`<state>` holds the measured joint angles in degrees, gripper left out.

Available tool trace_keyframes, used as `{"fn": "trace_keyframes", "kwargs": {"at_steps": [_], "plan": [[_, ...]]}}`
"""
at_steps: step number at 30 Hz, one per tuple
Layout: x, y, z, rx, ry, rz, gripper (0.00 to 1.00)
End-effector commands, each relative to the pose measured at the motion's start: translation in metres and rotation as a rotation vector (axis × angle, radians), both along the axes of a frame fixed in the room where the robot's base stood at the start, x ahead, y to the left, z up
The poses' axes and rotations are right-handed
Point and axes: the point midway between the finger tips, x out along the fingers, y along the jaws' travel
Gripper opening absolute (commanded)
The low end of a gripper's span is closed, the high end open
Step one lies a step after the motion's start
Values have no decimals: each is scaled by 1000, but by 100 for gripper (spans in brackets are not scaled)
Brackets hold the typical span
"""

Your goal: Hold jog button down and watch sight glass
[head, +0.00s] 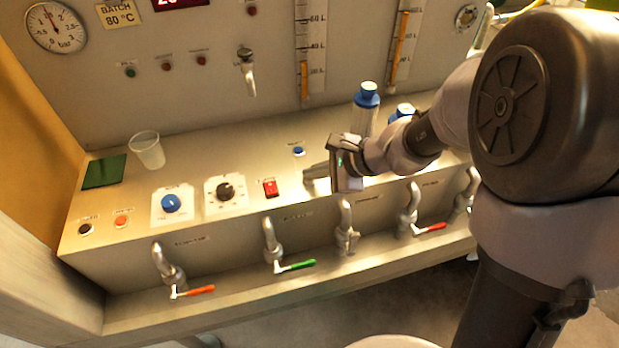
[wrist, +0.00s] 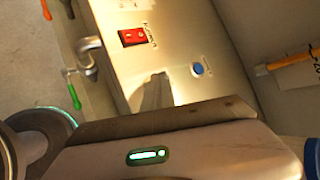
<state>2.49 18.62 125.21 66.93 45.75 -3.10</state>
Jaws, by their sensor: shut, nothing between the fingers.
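A small blue push button (head: 298,150) sits on the console top; its label is too small to read, so I cannot confirm it is the jog button. It also shows in the wrist view (wrist: 198,69). Two upright sight glasses with litre scales are on the back panel: the left one (head: 304,80) has a short orange column, the right one (head: 399,48) a taller one. My gripper (head: 307,174) is shut and empty, low over the console, in front of the blue button and right of the red switch. It appears apart from the button.
A red rocker switch (head: 270,188), black knob (head: 225,191) and blue knob (head: 170,203) lie left of my gripper. A clear cup (head: 148,150) stands further left. A blue-capped bottle (head: 366,108) stands behind my wrist. Taps with coloured levers line the front.

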Motion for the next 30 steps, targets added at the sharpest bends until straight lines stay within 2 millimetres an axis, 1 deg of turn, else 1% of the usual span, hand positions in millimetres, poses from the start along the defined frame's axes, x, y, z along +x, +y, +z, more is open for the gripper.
{"fn": "trace_keyframes", "kwargs": {"at_steps": [19, 27, 30], "plan": [[0, 0, 0, 0, 1, 1, 0], [0, 0, 14, 0, -1, 1, 0], [0, 0, 17, 0, 0, 0, 0]]}}
